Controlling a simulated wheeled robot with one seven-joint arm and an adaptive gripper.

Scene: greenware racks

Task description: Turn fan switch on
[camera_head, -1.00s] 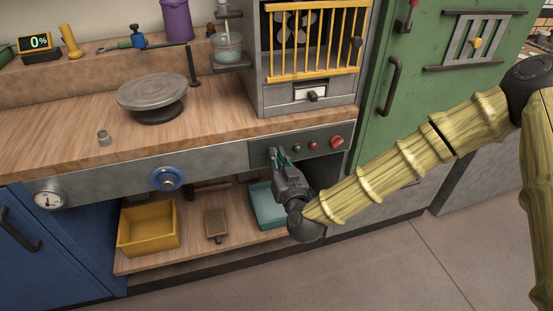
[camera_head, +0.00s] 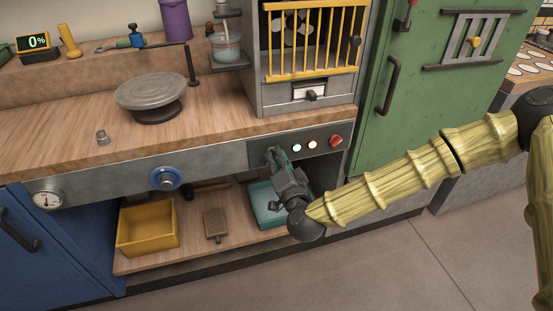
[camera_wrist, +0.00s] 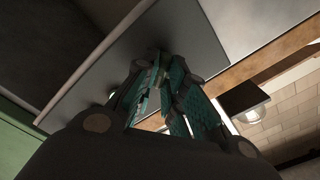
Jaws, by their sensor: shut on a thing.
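The fan (camera_head: 292,32) is behind yellow bars in the grey cabinet above the counter. The dark control panel (camera_head: 322,146) below the counter edge carries a lit greenish-white lamp, a lit reddish-white lamp and a red knob. My gripper (camera_head: 272,153) is at the panel's left end, its jaws shut on the switch there. The switch itself is hidden behind the fingers in the head view. In the wrist view my teal-padded fingers (camera_wrist: 158,60) are close together against the panel's grey face (camera_wrist: 195,45).
A teal tray (camera_head: 264,204), a yellow bin (camera_head: 147,228) and a brown brush-like item (camera_head: 215,224) are on the lower shelf under the panel. The green cabinet door (camera_head: 440,100) with a dark handle stands to the right. The floor in front is clear.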

